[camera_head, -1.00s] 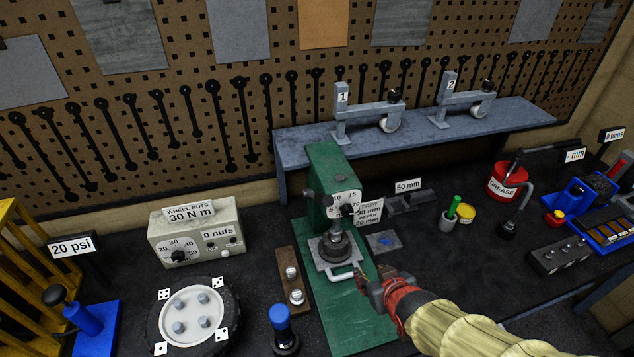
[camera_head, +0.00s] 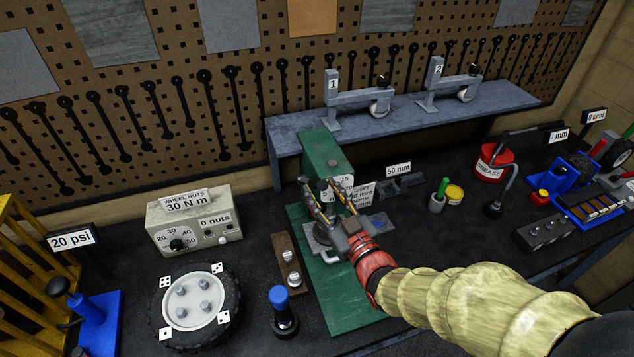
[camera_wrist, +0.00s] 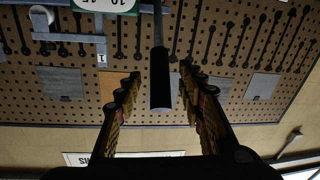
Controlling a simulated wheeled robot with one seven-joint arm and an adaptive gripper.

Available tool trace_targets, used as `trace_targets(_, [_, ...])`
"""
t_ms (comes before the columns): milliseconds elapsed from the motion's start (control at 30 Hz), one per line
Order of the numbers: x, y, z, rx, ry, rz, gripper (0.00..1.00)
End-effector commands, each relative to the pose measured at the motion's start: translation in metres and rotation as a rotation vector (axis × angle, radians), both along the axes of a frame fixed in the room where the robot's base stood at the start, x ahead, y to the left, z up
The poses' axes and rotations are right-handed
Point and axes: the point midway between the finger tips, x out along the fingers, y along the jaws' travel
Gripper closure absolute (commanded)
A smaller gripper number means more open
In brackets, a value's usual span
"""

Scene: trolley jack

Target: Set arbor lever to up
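In the wrist view my open gripper (camera_wrist: 159,76) has a finger on each side of the lever grip, with visible gaps. In the head view my fingers hide most of the lever and part of the scale.
A blue-grey shelf (camera_head: 400,117) with two numbered tools stands behind the press. A wheel (camera_head: 195,307), a blue-topped tool (camera_head: 281,307) and a wooden strip (camera_head: 288,262) lie left. A green-handled item (camera_head: 438,198) and a red grease can (camera_head: 492,163) stand right.

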Motion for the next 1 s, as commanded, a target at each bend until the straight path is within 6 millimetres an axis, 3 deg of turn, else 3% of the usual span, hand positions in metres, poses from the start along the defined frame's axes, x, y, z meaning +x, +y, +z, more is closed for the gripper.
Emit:
trace_targets(233, [0.026, 0.011, 0.0, 0.001, 0.0, 0.0, 0.61])
trace_targets(633, [0.032, 0.013, 0.0, 0.001, 0.001, -0.001, 0.62])
trace_targets(1000, [0.031, 0.013, 0.0, 0.001, 0.001, -0.001, 0.83])
